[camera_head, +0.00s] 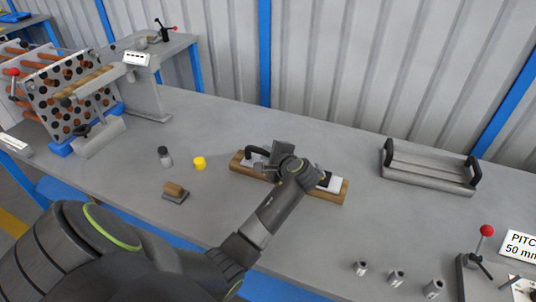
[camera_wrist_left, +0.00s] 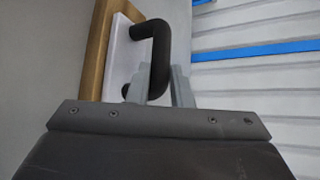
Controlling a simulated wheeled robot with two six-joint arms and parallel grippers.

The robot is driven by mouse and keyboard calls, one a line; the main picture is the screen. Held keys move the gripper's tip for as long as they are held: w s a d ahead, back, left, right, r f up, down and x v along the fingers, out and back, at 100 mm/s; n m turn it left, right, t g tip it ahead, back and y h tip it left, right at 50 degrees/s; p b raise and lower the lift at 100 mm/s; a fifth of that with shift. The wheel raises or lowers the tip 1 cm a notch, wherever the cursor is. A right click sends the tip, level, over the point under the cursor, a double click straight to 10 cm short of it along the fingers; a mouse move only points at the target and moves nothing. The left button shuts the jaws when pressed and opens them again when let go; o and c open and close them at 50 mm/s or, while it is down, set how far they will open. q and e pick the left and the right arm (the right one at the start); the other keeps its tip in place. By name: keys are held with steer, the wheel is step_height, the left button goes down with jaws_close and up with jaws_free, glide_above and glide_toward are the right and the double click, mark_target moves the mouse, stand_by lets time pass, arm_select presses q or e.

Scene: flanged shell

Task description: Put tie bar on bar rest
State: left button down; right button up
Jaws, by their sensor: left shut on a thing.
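A pale bar with black handles, which looks like the tie bar (camera_head: 327,181), lies along a long wooden block, likely the bar rest (camera_head: 330,196), in the middle of the bench. My left gripper (camera_head: 281,155) is over this bar and hides its middle. In the left wrist view my left gripper (camera_wrist_left: 161,84) is shut on the bar's black handle (camera_wrist_left: 160,38). The white face of the bar (camera_wrist_left: 122,50) shows against the wood (camera_wrist_left: 99,45). I cannot tell whether the bar touches the wood or is slightly above it. My right gripper is not in view.
A grey tray-like fixture with two black handles (camera_head: 428,170) stands at the back right. Metal bushings (camera_head: 396,278) and a red-knobbed lever (camera_head: 486,232) are at the front right. A yellow cap (camera_head: 199,163) and a wood-topped block (camera_head: 175,193) lie left. A tube rack (camera_head: 70,100) stands far left.

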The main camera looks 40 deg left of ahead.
arm_select(q)
steer(key=shift+w+r, duration=0.1)
steer(key=c, duration=1.3)
jaws_free()
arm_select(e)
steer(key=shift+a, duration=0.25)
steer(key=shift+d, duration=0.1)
